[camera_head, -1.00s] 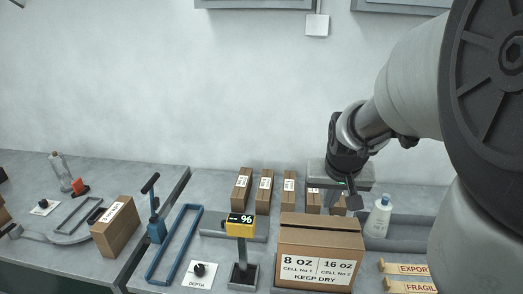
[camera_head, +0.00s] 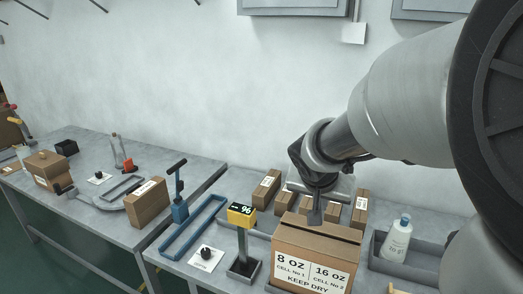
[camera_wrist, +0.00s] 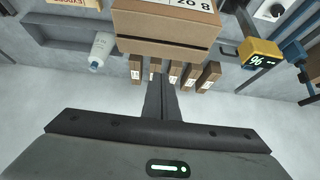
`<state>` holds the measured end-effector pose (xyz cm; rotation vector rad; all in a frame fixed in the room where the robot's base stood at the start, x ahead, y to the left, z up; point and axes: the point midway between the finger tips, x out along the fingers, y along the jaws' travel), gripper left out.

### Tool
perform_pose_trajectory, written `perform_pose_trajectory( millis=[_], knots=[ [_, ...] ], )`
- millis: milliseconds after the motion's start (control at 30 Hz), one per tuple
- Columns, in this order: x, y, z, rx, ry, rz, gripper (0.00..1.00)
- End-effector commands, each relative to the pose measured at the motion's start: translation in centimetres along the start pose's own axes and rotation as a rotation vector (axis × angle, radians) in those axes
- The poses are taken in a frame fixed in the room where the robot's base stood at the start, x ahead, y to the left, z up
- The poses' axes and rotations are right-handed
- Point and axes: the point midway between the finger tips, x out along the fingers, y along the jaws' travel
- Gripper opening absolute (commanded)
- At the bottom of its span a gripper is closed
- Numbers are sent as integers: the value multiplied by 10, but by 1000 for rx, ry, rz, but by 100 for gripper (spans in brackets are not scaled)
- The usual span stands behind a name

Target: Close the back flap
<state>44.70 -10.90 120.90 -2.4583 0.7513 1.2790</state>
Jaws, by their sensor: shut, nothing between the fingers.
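The brown carton (camera_head: 318,262), with a white label reading 8 OZ and 16 OZ, stands on the bench at lower right in the head view. Its top shows a dark slit running from side to side, with a brown back flap (camera_head: 340,229) behind it. The flap looks nearly flat, but its exact angle is unclear. My gripper (camera_head: 314,221) is shut and empty, pointing down at the flap by the carton's back edge; contact is unclear. In the wrist view the closed fingers (camera_wrist: 160,98) point toward the carton (camera_wrist: 165,35).
Several small brown boxes (camera_head: 266,190) stand behind the carton. A white bottle (camera_head: 396,240) stands in a grey tray to its right. A yellow display reading 96 (camera_head: 241,215) stands on a post at left, beside a blue frame (camera_head: 190,235).

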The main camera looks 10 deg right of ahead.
Motion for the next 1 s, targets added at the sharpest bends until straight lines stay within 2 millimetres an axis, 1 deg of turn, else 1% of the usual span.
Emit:
perform_pose_trajectory(
  millis=[67, 167, 400, 500, 533, 700, 833, 1000],
  knots=[
    [7, -1, -1, 1, 4, -2, 0],
    [26, 0, 1, 1, -1, -1, 0],
    [80, 0, 2, 0, -4, 1, 0],
    [100, 0, 2, 0, -3, 1, 0],
    [105, 0, 7, -1, -4, 0, 0],
    [119, 0, 23, -1, -1, 0, 0],
    [124, 0, 28, 1, -1, 0, 0],
    [124, 0, 28, 1, 0, -1, 0]
  ],
)
